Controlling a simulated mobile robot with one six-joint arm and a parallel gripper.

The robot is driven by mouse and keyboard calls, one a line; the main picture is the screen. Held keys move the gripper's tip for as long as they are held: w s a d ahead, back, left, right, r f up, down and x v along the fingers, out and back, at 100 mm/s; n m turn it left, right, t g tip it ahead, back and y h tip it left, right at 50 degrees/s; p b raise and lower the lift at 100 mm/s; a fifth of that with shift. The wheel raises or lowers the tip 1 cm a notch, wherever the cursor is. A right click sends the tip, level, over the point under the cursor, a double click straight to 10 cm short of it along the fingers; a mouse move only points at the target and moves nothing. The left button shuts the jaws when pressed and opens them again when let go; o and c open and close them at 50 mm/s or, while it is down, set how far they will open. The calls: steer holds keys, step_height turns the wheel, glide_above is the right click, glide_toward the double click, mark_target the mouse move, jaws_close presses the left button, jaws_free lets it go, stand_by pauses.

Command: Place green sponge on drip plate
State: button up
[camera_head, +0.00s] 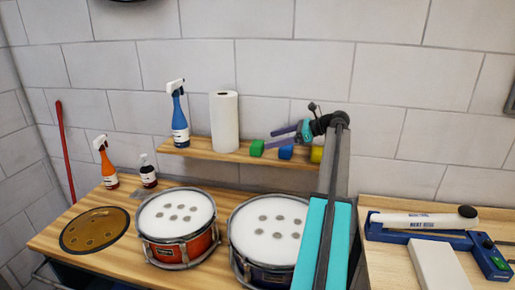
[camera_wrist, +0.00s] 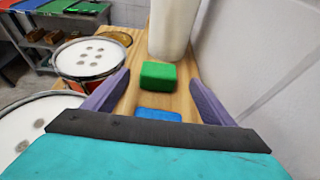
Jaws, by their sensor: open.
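The green sponge (camera_head: 257,148) sits on the wooden wall shelf (camera_head: 200,150), between the paper towel roll and a blue sponge. In the wrist view the green sponge (camera_wrist: 158,75) lies ahead, between the lines of the two purple fingers. My gripper (camera_head: 272,138) is open and empty, close to the green sponge and over the blue one; the fingers do not appear to touch either. A flat round brass-coloured plate (camera_head: 95,230) with several small spots lies at the bench's left end. It looks like the drip plate, and its top is bare.
A blue sponge (camera_head: 286,152) and a yellow sponge (camera_head: 316,155) share the shelf with a paper roll (camera_head: 224,122) and blue spray bottle (camera_head: 179,115). An orange drum (camera_head: 178,225), blue drum (camera_head: 270,235), orange spray bottle (camera_head: 106,165) and dark bottle (camera_head: 148,173) stand on the bench.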

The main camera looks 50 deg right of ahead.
mark_target(257, 143)
steer(key=shift+w+a+f+p, duration=0.15)
steer(key=shift+w+a+p, duration=0.4)
steer(key=shift+w+p, duration=0.15)
steer(key=shift+p+x, duration=0.65)
steer(key=shift+x, duration=1.1)
steer(key=shift+f, duration=0.15)
steer(key=c, duration=1.2)
steer(key=shift+r, duration=0.2)
